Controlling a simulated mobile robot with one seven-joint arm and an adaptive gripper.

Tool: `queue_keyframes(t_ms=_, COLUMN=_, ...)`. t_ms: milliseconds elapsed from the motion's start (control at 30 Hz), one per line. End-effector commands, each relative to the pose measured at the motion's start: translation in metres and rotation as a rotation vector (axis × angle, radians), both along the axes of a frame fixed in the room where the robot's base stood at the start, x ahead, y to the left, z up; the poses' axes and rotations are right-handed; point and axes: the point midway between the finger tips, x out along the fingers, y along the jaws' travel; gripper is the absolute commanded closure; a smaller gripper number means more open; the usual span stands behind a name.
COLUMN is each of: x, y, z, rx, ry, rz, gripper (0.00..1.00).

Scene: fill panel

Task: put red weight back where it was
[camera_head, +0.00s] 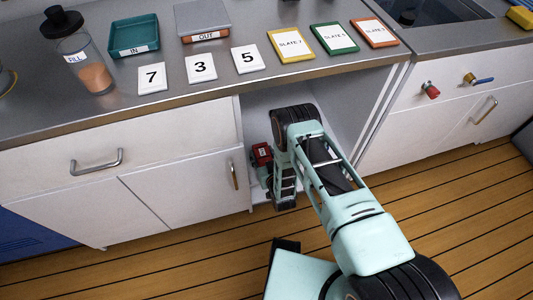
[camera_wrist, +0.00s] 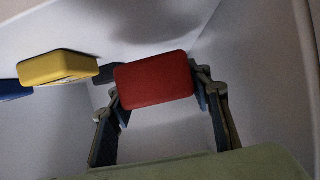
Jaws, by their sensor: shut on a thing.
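The red weight (camera_wrist: 154,81) is a red block held between the two fingers of my gripper (camera_wrist: 160,95) in the wrist view. My gripper is shut on it from both sides. In the head view the red weight (camera_head: 262,153) shows at the left of my wrist, inside the open cabinet bay (camera_head: 350,92) under the counter. My arm covers much of that bay. In the wrist view a yellow block (camera_wrist: 58,68) is left of the red weight, close to it. A blue block (camera_wrist: 14,90) is cut off at the left edge.
Pale cabinet walls (camera_wrist: 270,60) close in on the right of the gripper. On the counter (camera_head: 215,95) above are a green IN tray (camera_head: 134,36), an OUT scale (camera_head: 203,20), number cards (camera_head: 200,68), coloured slates (camera_head: 333,38) and a FILL jar (camera_head: 85,66).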

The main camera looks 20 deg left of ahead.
Motion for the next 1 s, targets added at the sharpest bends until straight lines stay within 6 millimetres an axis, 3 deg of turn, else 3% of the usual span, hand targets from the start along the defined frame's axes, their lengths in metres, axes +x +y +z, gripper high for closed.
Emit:
queue_keyframes(t_ms=133, x=0.004, y=0.012, z=-0.006, rx=0.010, ry=-0.015, rz=0.001, gripper=1.00)
queue_keyframes(t_ms=333, x=0.004, y=0.010, z=-0.029, rx=0.009, ry=-0.013, rz=-0.001, gripper=1.00)
queue_keyframes(t_ms=667, x=0.005, y=0.011, z=-0.033, rx=0.009, ry=-0.013, rz=0.000, gripper=1.00)
queue_keyframes(t_ms=700, x=0.000, y=0.008, z=-0.040, rx=0.000, ry=0.001, rz=0.000, gripper=0.50)
queue_keyframes(t_ms=833, x=0.000, y=0.008, z=-0.040, rx=0.000, ry=0.001, rz=0.000, gripper=0.37)
queue_keyframes(t_ms=1000, x=0.000, y=0.008, z=-0.039, rx=0.001, ry=0.000, rz=0.000, gripper=0.37)
